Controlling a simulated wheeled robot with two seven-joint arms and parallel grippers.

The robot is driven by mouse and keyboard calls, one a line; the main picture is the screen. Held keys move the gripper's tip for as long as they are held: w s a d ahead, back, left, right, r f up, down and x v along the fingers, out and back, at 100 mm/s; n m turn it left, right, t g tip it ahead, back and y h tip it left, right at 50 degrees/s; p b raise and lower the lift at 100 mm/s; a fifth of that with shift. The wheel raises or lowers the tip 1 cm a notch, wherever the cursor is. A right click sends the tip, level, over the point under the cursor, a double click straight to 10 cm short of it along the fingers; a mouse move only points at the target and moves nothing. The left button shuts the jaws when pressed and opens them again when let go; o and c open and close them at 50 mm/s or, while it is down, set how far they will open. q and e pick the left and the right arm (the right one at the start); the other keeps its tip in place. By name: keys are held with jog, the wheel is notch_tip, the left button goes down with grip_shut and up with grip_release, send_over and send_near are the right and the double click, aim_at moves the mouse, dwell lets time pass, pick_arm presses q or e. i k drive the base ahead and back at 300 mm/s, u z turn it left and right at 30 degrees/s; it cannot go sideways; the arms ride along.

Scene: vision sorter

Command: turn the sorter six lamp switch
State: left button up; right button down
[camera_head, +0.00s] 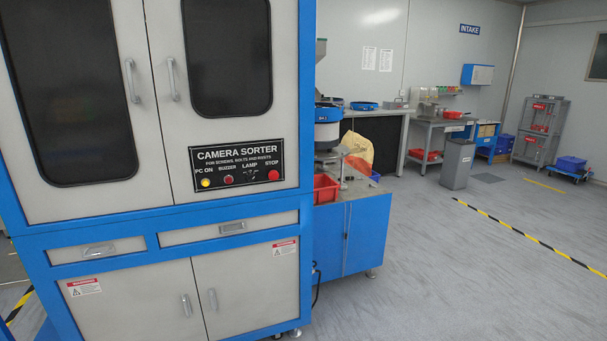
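The camera sorter (175,222) is a tall cabinet with a blue frame and grey doors, standing close at the left. Its black control panel (237,164) reads "CAMERA SORTER". The panel carries a yellow PC ON button (206,183), a red BUZZER button (228,180), a small dark LAMP switch (250,175) and a red STOP button (273,175). The lamp switch's position is too small to tell. No number shows clearly on the sorter. Neither of my grippers is in view.
A blue side table (352,235) with a feeder bowl (327,130) and a red bin (325,188) adjoins the sorter's right side. A grey waste bin (457,163) and workbenches stand farther back. The grey floor (440,270) at the right is open, crossed by striped tape.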

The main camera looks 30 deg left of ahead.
aim_at(252, 177)
jog(key=i, duration=1)
jog(key=u, duration=0.3)
